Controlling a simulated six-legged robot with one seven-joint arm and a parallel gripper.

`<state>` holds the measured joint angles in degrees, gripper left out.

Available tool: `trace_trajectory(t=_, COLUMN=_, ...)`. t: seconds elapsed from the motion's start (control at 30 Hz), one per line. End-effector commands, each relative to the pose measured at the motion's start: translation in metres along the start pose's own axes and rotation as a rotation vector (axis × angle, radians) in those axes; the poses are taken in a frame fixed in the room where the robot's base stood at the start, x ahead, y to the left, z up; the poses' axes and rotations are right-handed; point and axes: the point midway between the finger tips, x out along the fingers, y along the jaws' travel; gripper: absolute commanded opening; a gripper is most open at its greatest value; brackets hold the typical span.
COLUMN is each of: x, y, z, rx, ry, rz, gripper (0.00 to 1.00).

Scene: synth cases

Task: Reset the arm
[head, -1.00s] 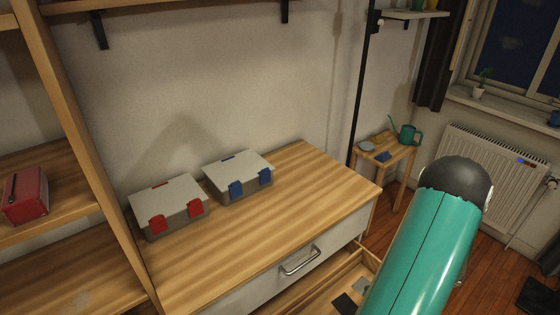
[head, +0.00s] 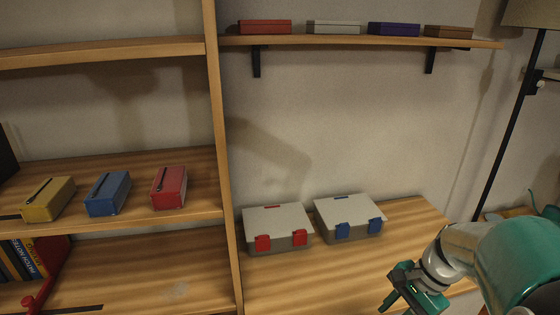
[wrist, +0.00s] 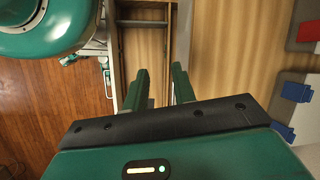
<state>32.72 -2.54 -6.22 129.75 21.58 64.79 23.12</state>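My gripper (head: 398,298) is at the lower right of the head view, over the front right part of the wooden dresser top (head: 405,220). In the wrist view my gripper (wrist: 161,82) points down past the dresser front, its two green fingers apart with nothing between them. My teal arm is bent at the right edge of the head view. Two grey cases stand closed on the dresser, left of my gripper and apart from it: one with red latches (head: 278,218) and one with blue latches (head: 348,210).
An open drawer (wrist: 143,45) lies below my gripper in the wrist view. A shelf unit at left holds yellow (head: 48,200), blue (head: 108,194) and red (head: 169,187) boxes. A wall shelf (head: 350,41) holds several flat boxes. A lamp pole (head: 505,140) stands at right.

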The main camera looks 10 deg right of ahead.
Motion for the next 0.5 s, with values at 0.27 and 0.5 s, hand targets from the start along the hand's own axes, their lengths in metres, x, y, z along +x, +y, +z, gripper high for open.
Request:
trace_trajectory(t=0.27, x=-0.018, y=-0.023, z=0.069, rx=-0.462, ry=0.187, rz=0.038, gripper=0.26)
trace_trajectory(t=0.5, x=-0.031, y=-0.030, z=0.122, rx=-0.850, ry=0.352, rz=0.057, gripper=0.26)
